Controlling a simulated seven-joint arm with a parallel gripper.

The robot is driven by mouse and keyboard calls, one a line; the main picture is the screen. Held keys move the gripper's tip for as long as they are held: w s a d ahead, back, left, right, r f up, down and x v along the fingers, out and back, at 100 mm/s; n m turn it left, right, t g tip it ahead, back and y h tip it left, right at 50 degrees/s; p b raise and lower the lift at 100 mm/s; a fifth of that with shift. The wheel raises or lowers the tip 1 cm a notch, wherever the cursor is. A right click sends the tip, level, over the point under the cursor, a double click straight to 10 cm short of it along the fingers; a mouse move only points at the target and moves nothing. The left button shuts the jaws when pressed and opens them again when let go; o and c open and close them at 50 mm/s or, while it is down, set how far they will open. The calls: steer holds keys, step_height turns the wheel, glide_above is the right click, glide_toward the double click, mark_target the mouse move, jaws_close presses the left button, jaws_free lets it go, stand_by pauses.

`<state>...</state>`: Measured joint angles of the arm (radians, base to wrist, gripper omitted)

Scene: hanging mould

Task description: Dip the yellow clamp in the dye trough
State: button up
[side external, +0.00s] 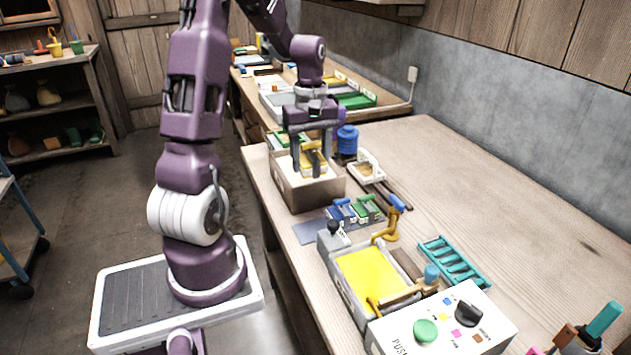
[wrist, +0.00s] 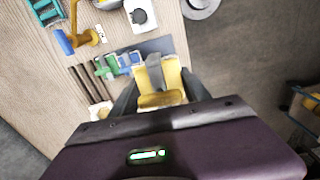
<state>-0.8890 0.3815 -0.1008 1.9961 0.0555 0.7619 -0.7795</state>
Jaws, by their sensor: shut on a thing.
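The yellow clamp (side external: 314,158) is between the fingers of my gripper (side external: 309,168), which is shut on it. In the side view they are at the top of a beige box (side external: 318,195); whether the clamp is clear of it I cannot tell. In the wrist view the yellow clamp (wrist: 150,77) with its grey lever sits between the dark fingers. The dye trough (side external: 341,284), a grey tub filled with bright yellow, stands nearer the side camera, apart from my gripper.
Blue and green clamps (side external: 356,211) lie on a dark mat between box and trough. A brown-orange fixture (side external: 388,229) rises at the trough's far edge. A teal rack (side external: 452,262) and a control box (side external: 443,325) are nearby.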

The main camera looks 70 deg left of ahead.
steer(key=w+d+m, duration=0.3)
steer(key=w+d, duration=0.1)
steer(key=d, duration=0.7)
steer(key=m, duration=0.3)
glide_above(369, 287)
step_height(369, 287, down, 5)
steer(key=shift+f, duration=6.4)
steer(key=shift+r, duration=0.1)
step_height(369, 287, up, 7)
